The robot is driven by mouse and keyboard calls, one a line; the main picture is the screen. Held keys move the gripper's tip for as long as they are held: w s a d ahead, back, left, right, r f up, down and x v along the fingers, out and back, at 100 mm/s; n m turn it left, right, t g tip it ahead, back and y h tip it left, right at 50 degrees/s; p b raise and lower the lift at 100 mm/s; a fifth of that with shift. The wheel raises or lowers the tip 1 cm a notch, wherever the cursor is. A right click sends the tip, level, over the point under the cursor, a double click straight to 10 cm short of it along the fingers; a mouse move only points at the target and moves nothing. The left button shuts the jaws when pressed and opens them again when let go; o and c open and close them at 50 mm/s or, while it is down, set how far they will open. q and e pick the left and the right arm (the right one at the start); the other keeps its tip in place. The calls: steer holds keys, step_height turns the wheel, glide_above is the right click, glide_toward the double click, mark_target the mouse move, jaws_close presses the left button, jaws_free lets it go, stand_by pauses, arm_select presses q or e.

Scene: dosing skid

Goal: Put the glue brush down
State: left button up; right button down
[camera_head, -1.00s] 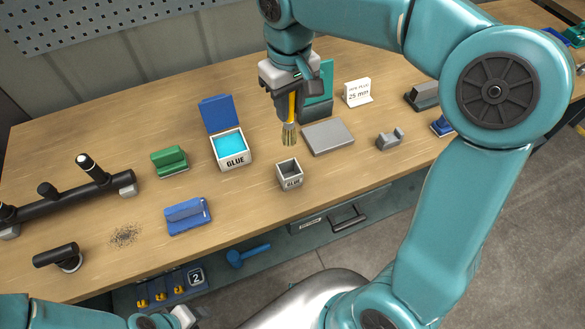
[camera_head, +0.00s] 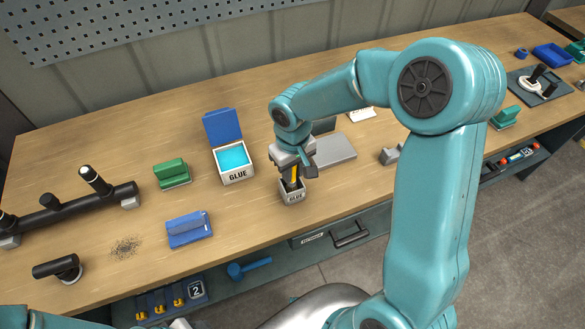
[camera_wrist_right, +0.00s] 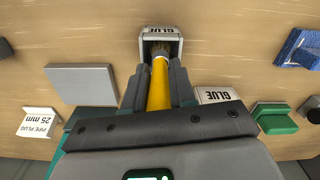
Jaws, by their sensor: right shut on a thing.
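The glue brush, with a yellow handle (camera_wrist_right: 158,90), is held upright in my right gripper (camera_head: 297,174). The gripper is shut on the handle, and the handle also shows in the head view (camera_head: 294,172). In the right wrist view the cup (camera_wrist_right: 160,33) surrounds the bristles. Whether the brush touches the cup's bottom is hidden. Only a sliver of my left gripper (camera_head: 180,324) shows at the bottom edge; its jaws cannot be made out.
An open white GLUE box (camera_head: 237,174) with a blue lid and blue contents stands left of the cup. A grey plate (camera_head: 335,151) lies behind to the right. A green block (camera_head: 171,173) and a blue block (camera_head: 188,229) lie left. Bare wood surrounds the cup's front.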

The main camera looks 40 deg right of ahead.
steer(key=shift+s, duration=0.1)
steer(key=shift+f, duration=0.15)
steer(key=c, duration=0.9)
jaws_free()
steer(key=shift+c, duration=0.2)
step_height(320, 180, up, 12)
steer(key=shift+r, duration=0.25)
steer(key=shift+s, duration=0.1)
